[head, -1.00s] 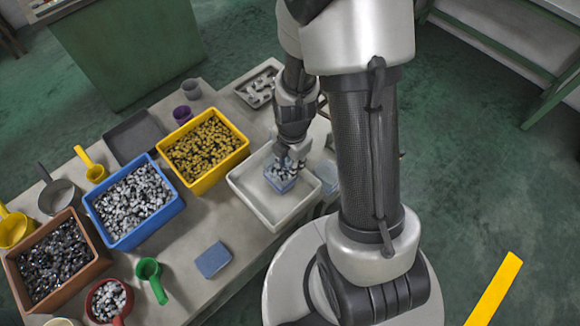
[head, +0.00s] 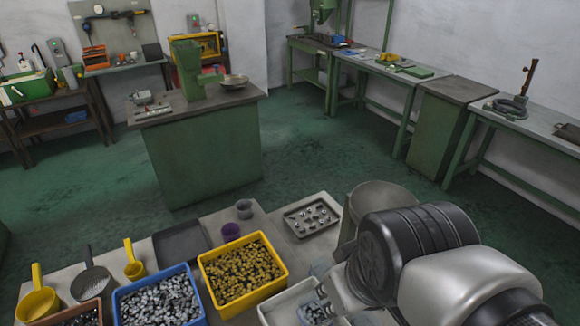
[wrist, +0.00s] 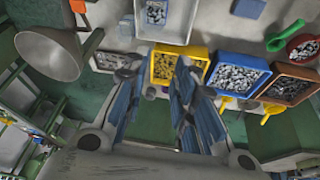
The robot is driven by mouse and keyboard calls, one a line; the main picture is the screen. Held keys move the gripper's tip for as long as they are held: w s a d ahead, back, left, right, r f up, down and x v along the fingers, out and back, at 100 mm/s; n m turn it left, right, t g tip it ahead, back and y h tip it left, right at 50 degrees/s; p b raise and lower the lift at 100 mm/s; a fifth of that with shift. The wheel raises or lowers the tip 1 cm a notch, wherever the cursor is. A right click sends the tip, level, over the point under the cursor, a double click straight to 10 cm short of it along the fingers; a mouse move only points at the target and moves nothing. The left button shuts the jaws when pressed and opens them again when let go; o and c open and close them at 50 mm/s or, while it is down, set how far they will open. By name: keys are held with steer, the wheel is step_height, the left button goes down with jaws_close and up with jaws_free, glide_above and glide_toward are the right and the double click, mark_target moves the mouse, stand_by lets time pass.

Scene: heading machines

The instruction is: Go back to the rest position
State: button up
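My gripper (wrist: 157,70) shows in the wrist view with its two fingers apart and nothing between them. Beyond the fingers lies the table with its bins, seen from above and well away from the fingertips. In the head view my arm fills the lower right, and the gripper itself cannot be made out there. The white tray (wrist: 178,36) holds a small blue box of grey parts (wrist: 154,12). In the head view the tray (head: 272,312) is partly cut off by the lower edge.
A yellow bin (head: 285,284), a blue bin (head: 118,312) and scoops stand on the table. A grey funnel-shaped vessel (wrist: 50,50) stands beside it, and also shows behind my arm (head: 384,196). A green cabinet (head: 205,150) stands farther back. Green floor lies between cabinet and benches.

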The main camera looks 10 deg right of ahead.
steer(key=shift+s+r+m, duration=0.6)
steer(key=shift+s+m, duration=0.35)
steer(key=shift+m, duration=0.15)
step_height(320, 180, down, 4)
steer(key=b, duration=0.4)
